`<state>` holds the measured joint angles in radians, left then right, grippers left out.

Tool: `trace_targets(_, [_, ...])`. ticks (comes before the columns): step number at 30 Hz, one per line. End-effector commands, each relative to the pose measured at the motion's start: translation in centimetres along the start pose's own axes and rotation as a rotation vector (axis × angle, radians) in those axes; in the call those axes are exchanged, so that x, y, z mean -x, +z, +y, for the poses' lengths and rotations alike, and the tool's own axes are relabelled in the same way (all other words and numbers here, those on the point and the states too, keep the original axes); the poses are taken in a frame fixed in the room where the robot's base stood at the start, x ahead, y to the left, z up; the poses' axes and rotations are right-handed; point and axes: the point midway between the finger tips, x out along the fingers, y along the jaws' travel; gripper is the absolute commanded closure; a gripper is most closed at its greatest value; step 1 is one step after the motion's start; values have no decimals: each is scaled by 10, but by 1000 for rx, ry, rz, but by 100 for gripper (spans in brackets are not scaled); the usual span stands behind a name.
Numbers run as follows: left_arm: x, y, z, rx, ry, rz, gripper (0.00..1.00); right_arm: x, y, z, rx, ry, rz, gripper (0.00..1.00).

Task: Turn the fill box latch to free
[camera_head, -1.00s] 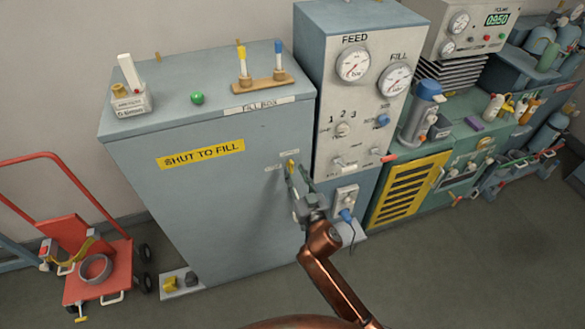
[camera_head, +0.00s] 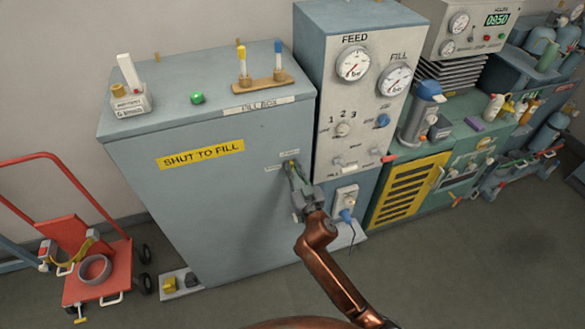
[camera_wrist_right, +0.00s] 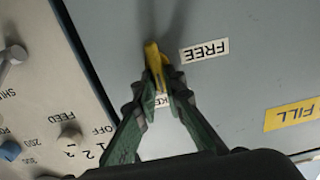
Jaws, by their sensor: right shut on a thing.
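The fill box (camera_head: 215,205) is a large grey-blue cabinet with a yellow "SHUT TO FILL" label on its front. Its small yellow latch (camera_wrist_right: 152,56) sits near the front's upper right edge. In the right wrist view a white "FREE" label (camera_wrist_right: 204,50) lies right of the latch, and a second label is mostly hidden behind the fingers. My right gripper (camera_head: 291,170) reaches the latch from the front; its green fingers (camera_wrist_right: 158,92) are shut on the latch's near part. In the head view the fingers hide most of the latch. My left gripper is out of view.
The feed and fill gauge panel (camera_head: 345,110) stands close on the right of the box. A wooden stand (camera_head: 255,82) and a green button (camera_head: 197,98) are on the box top. A red hand cart (camera_head: 100,265) stands at the left. Open floor lies in front.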

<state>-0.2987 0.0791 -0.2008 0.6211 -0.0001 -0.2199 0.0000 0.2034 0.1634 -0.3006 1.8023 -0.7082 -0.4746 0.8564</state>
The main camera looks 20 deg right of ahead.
Motion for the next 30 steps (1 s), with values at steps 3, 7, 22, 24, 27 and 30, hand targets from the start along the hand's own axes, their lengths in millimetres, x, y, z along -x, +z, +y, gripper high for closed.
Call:
trace_targets(3, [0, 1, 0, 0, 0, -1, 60, 0, 0, 0, 0, 0, 0, 100])
trace_targets(7, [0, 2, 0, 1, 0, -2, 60, 0, 0, 0, 0, 0, 0, 100])
trace_targets(22, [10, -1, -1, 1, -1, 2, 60, 0, -2, -3, 183, 1, 0, 100])
trace_targets(24, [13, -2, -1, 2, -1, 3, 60, 0, -2, -4, 244, 1, 0, 100])
trace_targets(27, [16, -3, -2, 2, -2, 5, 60, 0, -1, -5, 335, 0, 0, 100])
trace_targets(30, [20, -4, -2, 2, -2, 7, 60, 0, 0, -6, 433, 1, 0, 100])
